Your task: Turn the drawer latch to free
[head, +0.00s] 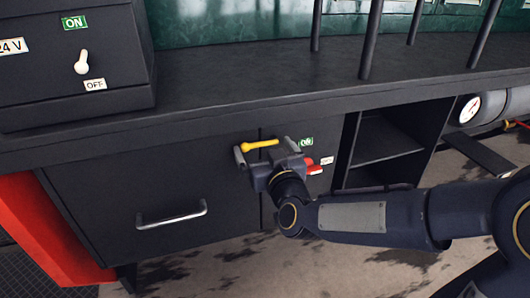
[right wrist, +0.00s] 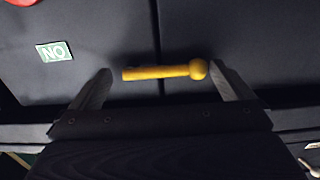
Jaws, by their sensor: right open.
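The drawer latch is a yellow bar (head: 260,144) with a round knob at one end. It lies roughly level across the seam between the dark drawer front (head: 110,190) and the panel to its right. In the right wrist view the yellow bar (right wrist: 165,72) crosses the seam, with its knob at the right. My right gripper (head: 266,152) is open, with one finger near each end of the bar. In the right wrist view the open fingers (right wrist: 162,84) flank the bar; whether either touches it I cannot tell. My left gripper is not in view.
A red switch (head: 314,168) with ON and OFF labels sits just right of my right gripper. The drawer has a metal handle (head: 172,215). A dark counter (head: 250,95) overhangs above. An open shelf (head: 380,140) and a gauge (head: 470,110) are at the right.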

